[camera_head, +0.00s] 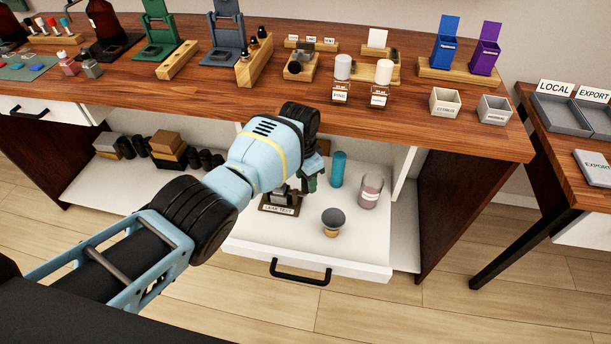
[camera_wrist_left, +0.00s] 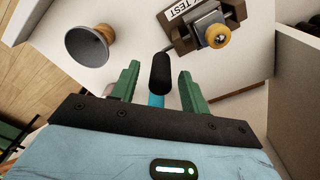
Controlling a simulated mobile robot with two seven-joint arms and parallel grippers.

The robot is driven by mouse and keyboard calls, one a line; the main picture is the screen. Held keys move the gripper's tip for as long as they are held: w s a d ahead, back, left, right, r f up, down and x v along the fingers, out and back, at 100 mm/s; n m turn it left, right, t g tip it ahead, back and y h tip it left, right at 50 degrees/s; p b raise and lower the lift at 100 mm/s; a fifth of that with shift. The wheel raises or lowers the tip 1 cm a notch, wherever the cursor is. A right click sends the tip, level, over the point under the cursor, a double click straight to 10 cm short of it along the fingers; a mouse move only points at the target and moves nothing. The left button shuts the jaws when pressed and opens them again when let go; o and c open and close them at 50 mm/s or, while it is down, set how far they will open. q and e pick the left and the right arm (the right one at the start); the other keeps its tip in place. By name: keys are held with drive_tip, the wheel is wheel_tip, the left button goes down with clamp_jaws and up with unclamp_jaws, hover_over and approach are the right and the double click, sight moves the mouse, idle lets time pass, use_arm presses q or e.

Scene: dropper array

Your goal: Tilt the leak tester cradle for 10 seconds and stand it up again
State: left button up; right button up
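The leak tester cradle (camera_head: 283,207) is a dark base with a "LEAK TEST" label, standing in the open white drawer, partly hidden by my left arm. In the left wrist view the cradle (camera_wrist_left: 180,35) is at the top, with a brass-coloured round part and a thin metal rod. A black handle (camera_wrist_left: 160,72) is near the rod's end. My left gripper (camera_wrist_left: 159,78) is open, its green fingers on either side of the handle with gaps visible. In the head view the gripper (camera_head: 309,182) is mostly hidden by its wrist. My right gripper is not in view.
In the drawer (camera_head: 300,250), a blue cylinder (camera_head: 338,169), a glass jar (camera_head: 370,191) and a grey-topped cup (camera_head: 333,221) stand right of the cradle. The wooden countertop (camera_head: 220,90) overhangs the drawer behind. The drawer's front right is clear.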

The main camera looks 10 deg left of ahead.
use_arm(q)
drive_tip(key=shift+r, duration=0.1)
drive_tip(key=r+p, duration=0.1)
drive_tip(key=r, duration=0.2)
drive_tip(key=r+p, duration=0.1)
drive_tip(key=r, duration=0.2)
drive_tip(key=shift+a+r, duration=0.2)
drive_tip(key=shift+r, duration=0.2)
drive_tip(key=shift+s+r+p, duration=0.15)
drive_tip(key=shift+r+p, duration=0.15)
drive_tip(key=shift+r, duration=0.15)
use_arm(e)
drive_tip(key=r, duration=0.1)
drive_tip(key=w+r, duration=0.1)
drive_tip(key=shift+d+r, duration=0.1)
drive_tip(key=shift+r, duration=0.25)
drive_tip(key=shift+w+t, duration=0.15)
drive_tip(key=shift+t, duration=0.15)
